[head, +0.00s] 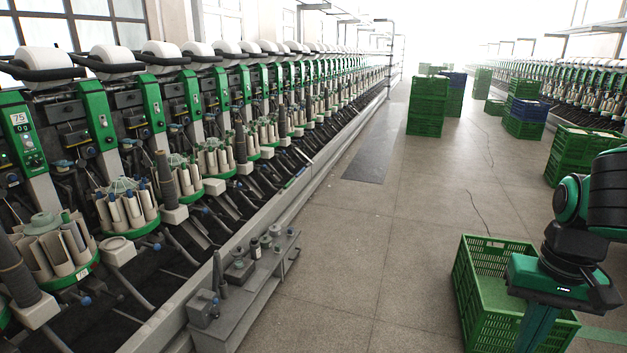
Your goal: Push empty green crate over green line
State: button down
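A green slatted crate (470,297) stands on the floor at the lower right of the head view. The part of its inside that shows is empty; its right side is partly hidden by my arm. My gripper (535,330) points down at the crate, its fingers overlapping the crate's right part in the picture. I cannot tell whether it touches the crate or whether the fingers are apart. A pale green line (602,334) shows on the floor at the right edge, beside the crate's near right corner. The rest of it is hidden or out of view.
A long row of winding machines (120,190) runs along the left, with a grey metal step (245,300) at its foot. Stacked green crates (427,105) stand farther up the aisle, and more crates (580,155) stand at the right. The floor (385,250) left of the crate is clear.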

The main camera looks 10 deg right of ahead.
aim_at(490, 319)
jog(key=i, duration=1.3)
jog(key=z, duration=0.5)
jog(key=i, duration=1.15)
jog(key=z, duration=1.15)
jog(key=i, duration=0.8)
jog(key=z, duration=0.4)
